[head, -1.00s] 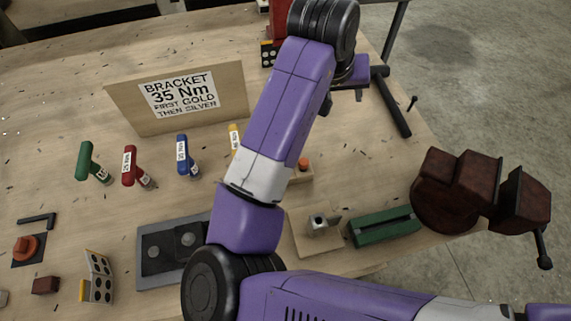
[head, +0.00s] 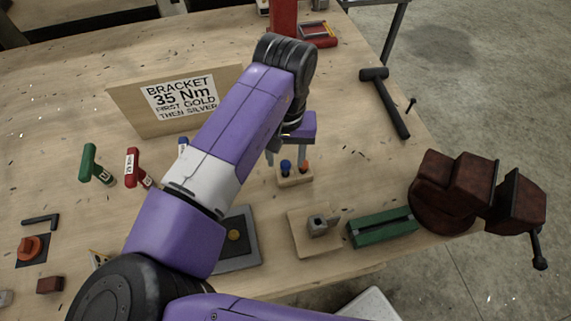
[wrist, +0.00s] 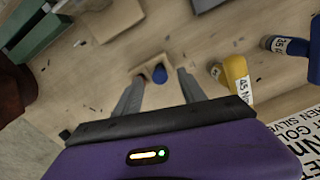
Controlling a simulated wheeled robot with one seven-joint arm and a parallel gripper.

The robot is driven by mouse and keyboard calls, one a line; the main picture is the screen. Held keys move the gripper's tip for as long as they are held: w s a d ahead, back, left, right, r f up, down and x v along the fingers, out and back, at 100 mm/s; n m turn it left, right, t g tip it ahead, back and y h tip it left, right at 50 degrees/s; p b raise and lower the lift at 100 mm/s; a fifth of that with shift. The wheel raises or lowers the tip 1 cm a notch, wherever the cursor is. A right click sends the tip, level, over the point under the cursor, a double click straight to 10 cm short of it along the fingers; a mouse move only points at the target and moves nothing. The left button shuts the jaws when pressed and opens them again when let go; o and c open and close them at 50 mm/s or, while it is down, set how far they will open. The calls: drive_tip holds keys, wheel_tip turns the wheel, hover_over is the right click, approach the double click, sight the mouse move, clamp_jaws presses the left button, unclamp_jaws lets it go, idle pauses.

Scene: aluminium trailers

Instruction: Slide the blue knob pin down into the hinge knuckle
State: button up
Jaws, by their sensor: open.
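The blue knob pin (head: 286,165) stands in a small wooden block (head: 295,181), left of an orange knob (head: 305,167). In the wrist view the blue knob (wrist: 159,74) lies between the fingertips, with space on both sides. My gripper (head: 287,156) is open and empty above the block; it also shows in the wrist view (wrist: 159,76). The grey metal hinge knuckle (head: 318,227) sits on a wooden plate (head: 301,247), in front of the block and slightly right. The pin's shaft is hidden in the block.
A green long block (head: 381,228) lies right of the hinge plate, with a rusty vise (head: 455,185) beyond it. A hammer (head: 388,105) lies behind right.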

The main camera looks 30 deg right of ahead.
drive_tip(key=shift+f, duration=0.8)
clamp_jaws()
drive_tip(key=shift+r, duration=0.15)
